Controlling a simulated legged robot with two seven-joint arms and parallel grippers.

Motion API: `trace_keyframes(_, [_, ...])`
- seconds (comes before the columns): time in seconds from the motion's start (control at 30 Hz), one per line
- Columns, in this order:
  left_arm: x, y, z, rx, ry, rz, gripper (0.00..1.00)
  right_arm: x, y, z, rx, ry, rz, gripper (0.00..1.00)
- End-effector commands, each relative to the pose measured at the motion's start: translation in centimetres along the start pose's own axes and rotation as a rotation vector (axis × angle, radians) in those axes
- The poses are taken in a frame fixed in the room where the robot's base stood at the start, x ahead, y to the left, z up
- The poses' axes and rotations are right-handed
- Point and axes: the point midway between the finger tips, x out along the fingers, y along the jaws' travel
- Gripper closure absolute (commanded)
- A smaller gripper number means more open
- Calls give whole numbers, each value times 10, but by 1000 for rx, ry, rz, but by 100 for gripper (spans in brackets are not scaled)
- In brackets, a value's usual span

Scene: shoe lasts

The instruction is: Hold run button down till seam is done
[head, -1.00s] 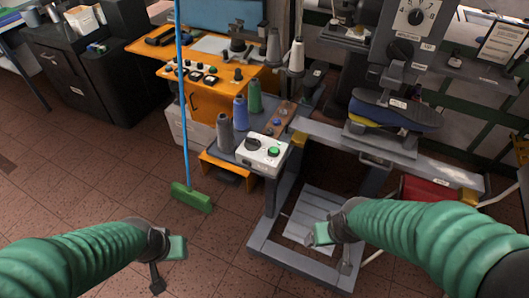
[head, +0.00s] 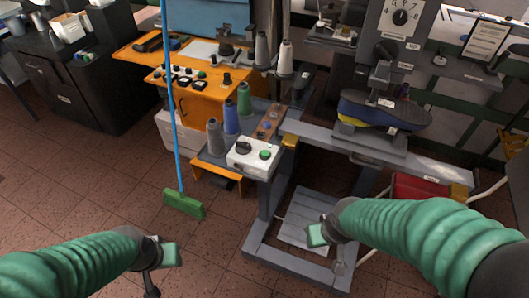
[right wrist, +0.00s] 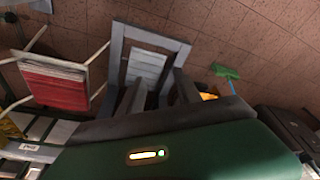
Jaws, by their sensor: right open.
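A white control box (head: 254,155) with a dark knob and a round green button (head: 265,154) sits on the front corner of the grey machine stand, its top uncovered. I cannot read which control is the run button. A dark blue and yellow shoe piece (head: 382,112) sits under the machine head (head: 400,40) at the right. My left gripper (head: 160,268) is open and empty over the floor, left of and nearer than the box. My right gripper (head: 328,250) is open and empty, low in front of the stand, apart from the box.
Grey, blue and green thread spools (head: 231,115) stand just behind the box. An orange bench (head: 180,75) with several knobs is behind. A green broom (head: 184,203) with a blue handle stands at the left. The tiled floor at front left is free.

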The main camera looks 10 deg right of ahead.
Motion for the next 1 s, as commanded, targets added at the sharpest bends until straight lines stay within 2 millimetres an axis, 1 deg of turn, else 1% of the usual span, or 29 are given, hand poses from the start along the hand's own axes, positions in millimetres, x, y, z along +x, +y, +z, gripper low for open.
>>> trace_keyframes(0.03, [0,0,0,0,0,0,64,0,0,0,0,0,0,67])
trace_keyframes(0.2, [0,0,0,0,0,0,64,0,0,0,0,0,0,89])
trace_keyframes(0.3, [0,0,0,0,0,0,64,0,0,0,0,0,0,100])
trace_keyframes(1.0, [0,0,0,0,0,0,64,0,0,0,0,0,0,100])
